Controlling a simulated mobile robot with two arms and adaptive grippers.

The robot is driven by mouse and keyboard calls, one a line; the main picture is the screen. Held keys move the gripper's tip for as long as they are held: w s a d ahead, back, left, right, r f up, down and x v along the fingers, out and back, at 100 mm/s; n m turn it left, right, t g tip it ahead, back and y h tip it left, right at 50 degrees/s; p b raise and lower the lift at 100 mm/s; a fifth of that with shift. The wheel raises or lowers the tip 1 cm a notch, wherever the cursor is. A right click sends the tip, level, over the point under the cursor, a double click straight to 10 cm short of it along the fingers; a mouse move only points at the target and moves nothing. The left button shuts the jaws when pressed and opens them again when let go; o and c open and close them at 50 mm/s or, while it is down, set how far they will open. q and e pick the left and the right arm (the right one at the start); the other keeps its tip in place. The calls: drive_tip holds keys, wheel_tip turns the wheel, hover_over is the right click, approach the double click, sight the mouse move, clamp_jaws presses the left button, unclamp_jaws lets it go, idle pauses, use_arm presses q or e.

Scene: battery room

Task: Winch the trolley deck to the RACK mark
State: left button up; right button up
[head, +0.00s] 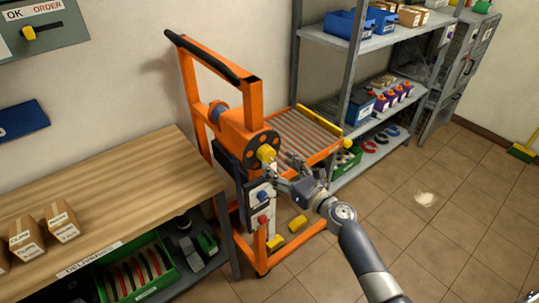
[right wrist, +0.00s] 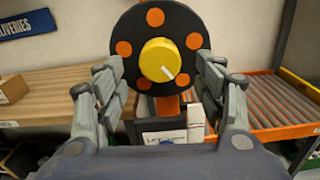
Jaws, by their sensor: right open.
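The orange trolley (head: 190,75) stands between the wooden bench and the grey shelf rack. Its roller deck (head: 305,138) extends right, toward the rack. On its mast is a black winch disc with orange spots (right wrist: 123,48) and a yellow central knob (right wrist: 160,60) bearing a white line; the knob also shows in the head view (head: 266,153). My right gripper (head: 281,166) is open in front of the disc. In the right wrist view its fingers stand left and right of the knob, clear of it. I cannot make out a RACK mark. My left gripper is out of view.
The wooden bench (head: 120,190) carries small cartons (head: 62,222) at left. The shelf rack (head: 345,80) holds blue bins and bottles. Yellow pieces (head: 298,223) lie low inside the trolley frame.

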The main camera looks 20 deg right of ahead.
sight(270, 157)
drive_tip(key=shift+x, duration=2.65)
drive_tip(key=shift+c, duration=0.3)
drive_tip(key=c, duration=1)
